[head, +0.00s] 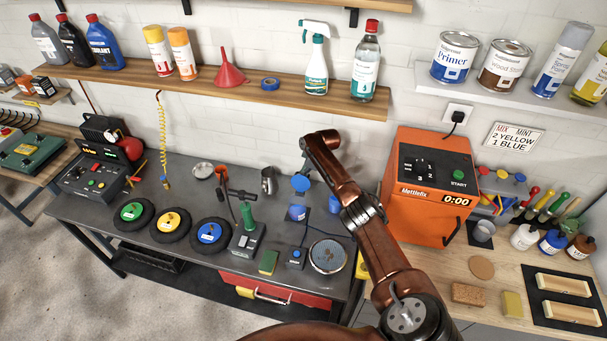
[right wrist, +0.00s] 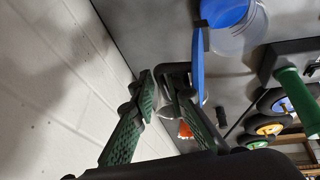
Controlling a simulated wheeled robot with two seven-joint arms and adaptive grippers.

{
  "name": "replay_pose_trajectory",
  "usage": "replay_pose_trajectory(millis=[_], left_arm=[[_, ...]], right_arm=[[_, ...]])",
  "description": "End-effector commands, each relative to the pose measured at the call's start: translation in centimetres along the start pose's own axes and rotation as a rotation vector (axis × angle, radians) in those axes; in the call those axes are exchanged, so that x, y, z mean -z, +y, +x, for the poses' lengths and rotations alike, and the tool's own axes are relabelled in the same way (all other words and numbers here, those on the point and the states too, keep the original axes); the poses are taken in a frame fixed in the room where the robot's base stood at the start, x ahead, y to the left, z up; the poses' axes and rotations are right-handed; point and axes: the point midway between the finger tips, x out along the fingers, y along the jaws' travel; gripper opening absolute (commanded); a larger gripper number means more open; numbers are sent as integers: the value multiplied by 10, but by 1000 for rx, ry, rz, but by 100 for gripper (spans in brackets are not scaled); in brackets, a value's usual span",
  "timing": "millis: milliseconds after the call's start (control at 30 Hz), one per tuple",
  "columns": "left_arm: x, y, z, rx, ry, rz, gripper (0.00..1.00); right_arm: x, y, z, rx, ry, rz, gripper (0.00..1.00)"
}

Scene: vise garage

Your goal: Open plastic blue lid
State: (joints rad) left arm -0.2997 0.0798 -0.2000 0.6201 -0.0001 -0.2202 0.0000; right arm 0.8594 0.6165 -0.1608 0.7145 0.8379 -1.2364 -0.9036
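The blue lid (head: 300,183) shows as a disc in the head view, just behind and above the blue container (head: 297,213) on the grey bench. In the right wrist view the lid (right wrist: 197,68) is seen edge-on, standing up at the rim of the blue container (right wrist: 224,11). My right gripper (right wrist: 161,82) has green pads with a narrow gap between its fingers, and I see nothing held in it. It is on the wall side of the lid, close beside it; contact cannot be told. In the head view it is largely hidden. My left gripper is not in view.
The white wall (right wrist: 50,80) is close to my right gripper. A green-handled tool (head: 247,217), a round speaker-like disc (head: 327,257) and several wheels (head: 210,233) stand on the bench (head: 100,207). An orange machine (head: 428,185) is to the right of my arm.

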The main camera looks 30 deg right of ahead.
Motion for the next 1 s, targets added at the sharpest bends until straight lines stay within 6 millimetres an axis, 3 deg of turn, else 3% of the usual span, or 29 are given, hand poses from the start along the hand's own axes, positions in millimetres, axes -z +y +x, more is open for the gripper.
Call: replay_pose_trajectory(millis=[333,800,1000], left_arm=[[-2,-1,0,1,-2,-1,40],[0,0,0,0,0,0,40],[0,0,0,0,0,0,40]], right_arm=[[-1,0,-7,2,0,-1,14],[-1,0,-67,0,0,-1,14],[-1,0,-75,1,-1,1,14]])
